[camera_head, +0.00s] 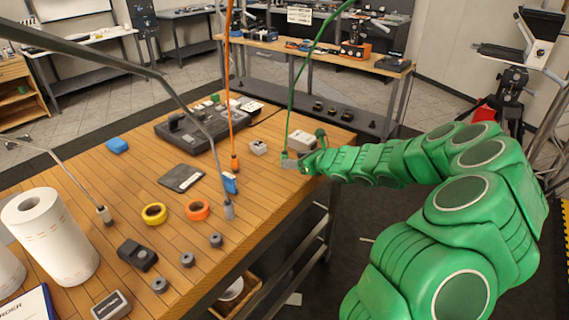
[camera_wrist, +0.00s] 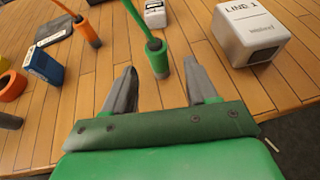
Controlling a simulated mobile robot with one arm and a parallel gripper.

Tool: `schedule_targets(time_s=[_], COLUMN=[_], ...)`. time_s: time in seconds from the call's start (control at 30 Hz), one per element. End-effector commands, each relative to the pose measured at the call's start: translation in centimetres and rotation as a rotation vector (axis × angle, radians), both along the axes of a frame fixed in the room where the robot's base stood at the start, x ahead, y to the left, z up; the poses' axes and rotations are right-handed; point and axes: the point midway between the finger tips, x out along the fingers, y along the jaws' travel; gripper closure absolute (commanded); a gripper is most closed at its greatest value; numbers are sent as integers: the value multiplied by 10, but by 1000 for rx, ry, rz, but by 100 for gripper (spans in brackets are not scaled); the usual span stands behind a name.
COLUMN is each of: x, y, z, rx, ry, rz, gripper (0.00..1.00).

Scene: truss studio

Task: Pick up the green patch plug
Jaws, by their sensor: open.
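The green patch plug (camera_wrist: 159,60) stands upright on the wooden table (camera_wrist: 130,40) at the lower end of a green cable. In the wrist view it lies between and slightly beyond the tips of my open gripper (camera_wrist: 160,72), and neither finger is clearly touching it. In the head view the green cable (camera_head: 291,95) hangs down to the plug (camera_head: 284,155) near the table's right edge. My gripper (camera_head: 292,163) is beside it there, low over the table, and partly hides it.
A white box marked LINE 1 (camera_wrist: 248,35) stands close to the right of the plug. An orange plug (camera_wrist: 87,32) with its cable and a blue box (camera_wrist: 43,66) are to the left. More plugs, tape rolls and a mixer-like console (camera_head: 188,130) are further left.

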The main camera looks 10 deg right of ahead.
Motion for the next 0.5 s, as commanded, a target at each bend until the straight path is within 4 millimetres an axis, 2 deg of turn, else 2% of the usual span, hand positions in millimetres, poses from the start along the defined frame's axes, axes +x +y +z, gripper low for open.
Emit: schedule_targets(time_s=[0.5], x=[21], y=[17], z=[-12], rx=[4], ry=[3], rz=[-2], gripper=[43])
